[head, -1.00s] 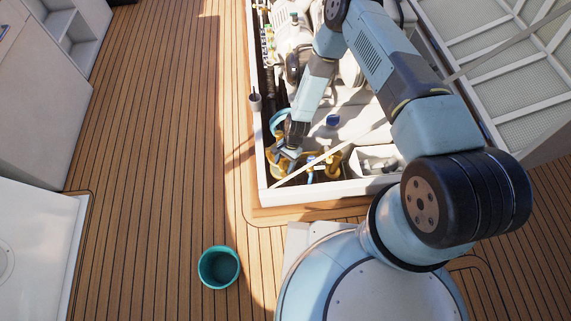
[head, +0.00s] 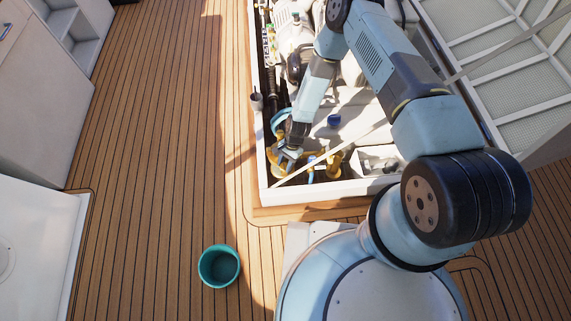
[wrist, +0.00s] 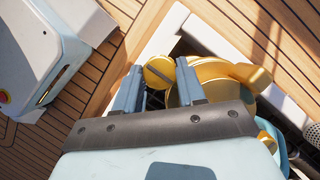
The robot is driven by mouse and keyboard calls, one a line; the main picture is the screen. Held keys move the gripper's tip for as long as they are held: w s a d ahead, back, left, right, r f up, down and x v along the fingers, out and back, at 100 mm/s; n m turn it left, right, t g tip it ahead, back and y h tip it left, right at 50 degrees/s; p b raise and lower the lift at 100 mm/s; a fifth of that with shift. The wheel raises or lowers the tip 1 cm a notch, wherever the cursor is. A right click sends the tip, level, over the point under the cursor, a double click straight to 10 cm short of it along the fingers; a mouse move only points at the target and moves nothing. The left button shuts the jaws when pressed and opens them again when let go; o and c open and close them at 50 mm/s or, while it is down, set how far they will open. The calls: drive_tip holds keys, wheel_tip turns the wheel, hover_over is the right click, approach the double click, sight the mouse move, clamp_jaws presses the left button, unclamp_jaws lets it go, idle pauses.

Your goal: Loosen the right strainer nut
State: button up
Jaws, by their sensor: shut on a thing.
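My gripper (head: 287,160) reaches down into the near left corner of the open engine hatch, among brass parts. In the wrist view my gripper's two blue-grey fingers (wrist: 157,80) stand on either side of a round brass nut (wrist: 158,71), and they are shut on it. A larger brass strainer body (wrist: 222,72) lies just right of the fingers in the wrist view. Another brass fitting (head: 334,166) shows right of my gripper in the head view. The fingers and my wrist hide the lower part of the nut and its turning angle.
The white hatch rim (head: 322,190) runs close beside my gripper. A pale bar (head: 330,155) crosses the hatch diagonally near it. A teal bucket (head: 219,266) stands on the wooden deck. The raised hatch cover (head: 500,60) is at right.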

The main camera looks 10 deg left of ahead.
drive_tip(key=shift+w+n, duration=0.1)
drive_tip(key=shift+n, duration=0.2)
drive_tip(key=n+h, duration=0.1)
drive_tip(key=n, duration=0.1)
drive_tip(key=shift+a+n, duration=0.15)
drive_tip(key=shift+n, duration=0.15)
drive_tip(key=n+h, duration=0.1)
drive_tip(key=n, duration=0.1)
drive_tip(key=n+h, duration=0.1)
drive_tip(key=n, duration=0.2)
drive_tip(key=shift+a, duration=0.2)
drive_tip(key=n+h, duration=0.1)
drive_tip(key=n, duration=0.4)
drive_tip(key=shift+h, duration=0.4)
drive_tip(key=n, duration=0.2)
drive_tip(key=n+t+h, duration=0.1)
drive_tip(key=n, duration=0.1)
drive_tip(key=shift+n+t+h, duration=0.3)
drive_tip(key=o, duration=1)
drive_tip(key=shift+o, duration=0.2)
drive_tip(key=shift+a, duration=0.1)
